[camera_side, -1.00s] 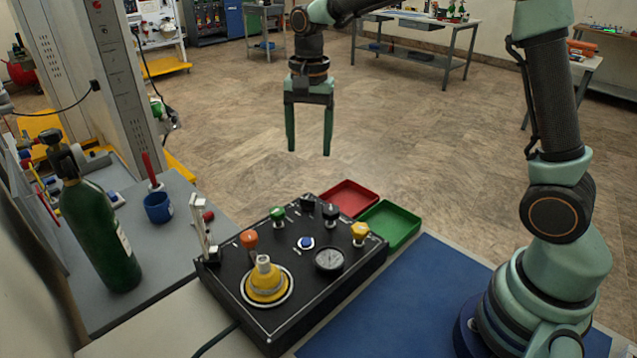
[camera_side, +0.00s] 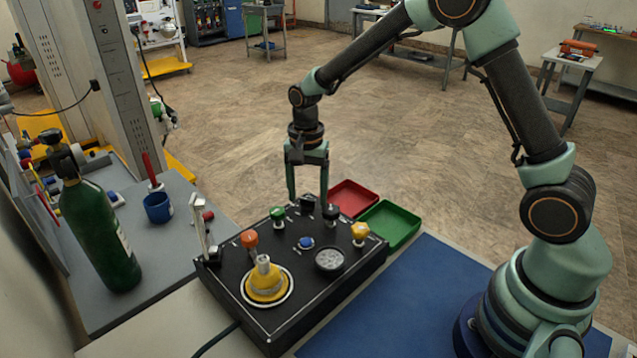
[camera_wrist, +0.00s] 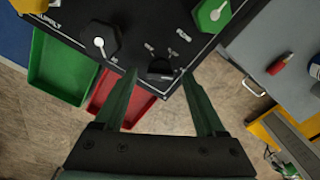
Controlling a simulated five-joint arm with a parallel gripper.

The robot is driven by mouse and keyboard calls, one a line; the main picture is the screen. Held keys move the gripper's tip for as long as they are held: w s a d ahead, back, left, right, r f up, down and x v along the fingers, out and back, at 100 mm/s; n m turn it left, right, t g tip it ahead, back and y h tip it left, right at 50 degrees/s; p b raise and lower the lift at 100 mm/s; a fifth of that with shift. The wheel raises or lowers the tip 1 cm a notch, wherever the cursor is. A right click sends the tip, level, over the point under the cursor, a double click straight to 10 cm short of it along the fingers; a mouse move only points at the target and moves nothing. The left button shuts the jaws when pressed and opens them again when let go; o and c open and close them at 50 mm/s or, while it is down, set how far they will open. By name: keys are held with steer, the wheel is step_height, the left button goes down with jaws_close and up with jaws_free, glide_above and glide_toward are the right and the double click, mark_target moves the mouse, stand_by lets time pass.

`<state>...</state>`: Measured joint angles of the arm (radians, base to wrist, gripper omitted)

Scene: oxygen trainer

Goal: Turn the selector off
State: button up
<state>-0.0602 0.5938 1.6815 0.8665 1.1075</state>
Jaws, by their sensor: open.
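The selector, a small black knob (camera_side: 306,203), sits at the far edge of the black control panel (camera_side: 222,268). It also shows in the wrist view (camera_wrist: 160,68), with small labels beside it that are too blurred to read surely. My gripper (camera_side: 308,197) is open and points down above the panel's far edge, at the selector. In the wrist view my gripper's (camera_wrist: 159,73) fingertips appear on either side of the selector, with a gap to each side. I cannot tell whether they are down at the knob's height. Which way the selector is turned is unclear.
Close by on the panel are a green knob (camera_side: 277,213), a black knob (camera_side: 331,213), a yellow knob (camera_side: 360,230) and an orange knob (camera_side: 249,239). A gauge (camera_side: 329,259) is nearer. Red (camera_side: 372,199) and green (camera_side: 410,231) trays adjoin the far right side.

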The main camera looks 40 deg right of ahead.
steer(key=shift+f, duration=0.2)
jaws_close()
